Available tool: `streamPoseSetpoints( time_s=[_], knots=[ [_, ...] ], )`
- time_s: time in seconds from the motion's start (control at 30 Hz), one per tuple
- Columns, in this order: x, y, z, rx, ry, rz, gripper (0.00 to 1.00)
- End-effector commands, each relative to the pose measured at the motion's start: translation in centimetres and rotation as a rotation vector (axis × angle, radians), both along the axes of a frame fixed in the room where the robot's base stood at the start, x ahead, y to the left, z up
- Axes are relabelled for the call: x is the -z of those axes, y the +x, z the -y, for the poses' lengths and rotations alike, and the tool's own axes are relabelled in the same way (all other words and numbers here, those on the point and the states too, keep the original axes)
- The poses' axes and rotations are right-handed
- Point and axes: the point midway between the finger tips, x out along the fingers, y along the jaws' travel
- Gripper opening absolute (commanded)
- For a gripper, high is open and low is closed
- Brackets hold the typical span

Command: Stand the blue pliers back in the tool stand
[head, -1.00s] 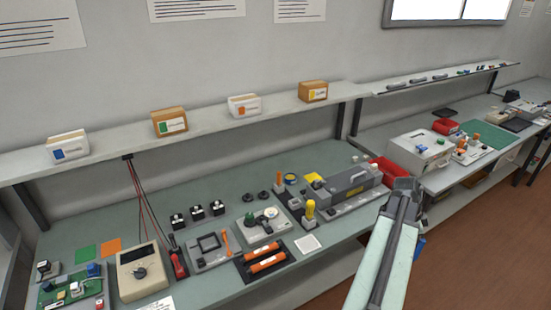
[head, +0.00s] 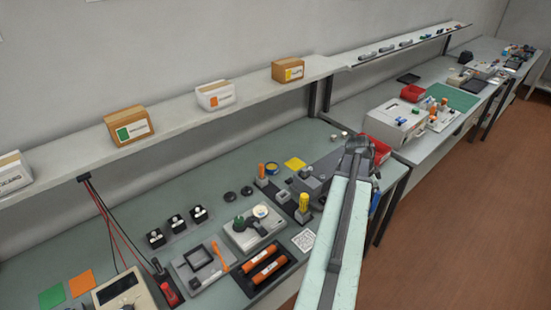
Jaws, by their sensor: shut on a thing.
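My arm reaches up from the bottom of the head view, and my gripper (head: 374,182) hangs at its far end, mostly hidden behind my own arm. It is shut on the blue pliers (head: 375,202), of which only a small blue part shows to the right of the arm. They are in front of the bench edge, clear of the tool stand. The tool stand (head: 283,196) is a dark base with grey holders on the bench, left of my arm. An orange-handled tool stands at its back and a yellow-handled tool at its front; the middle holder looks empty.
A long grey machine (head: 328,172) stands behind the stand, partly covered by my arm. A tray with orange rollers (head: 264,265) and a grey fixture (head: 252,228) lie left of the stand. A white card (head: 304,240) lies in front. A shelf (head: 180,118) runs above the bench.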

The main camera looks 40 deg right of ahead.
Motion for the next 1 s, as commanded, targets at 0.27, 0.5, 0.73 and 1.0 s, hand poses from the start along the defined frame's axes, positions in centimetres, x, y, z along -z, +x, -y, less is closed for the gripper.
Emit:
streamPoseSetpoints(
  time_s=[0.27, 0.5, 0.73, 1.0],
  knots=[
    [-1.5, 5.7, -0.8, -0.705, -0.001, 0.005, 0.00],
    [-5.9, 16.5, -3.7, -1.418, -0.002, 0.006, 0.00],
    [-10.0, 25.2, -8.7, -1.803, -0.002, 0.004, 0.00],
    [-11.4, 31.1, -13.9, -1.982, -0.001, 0.004, 0.00]
  ],
)
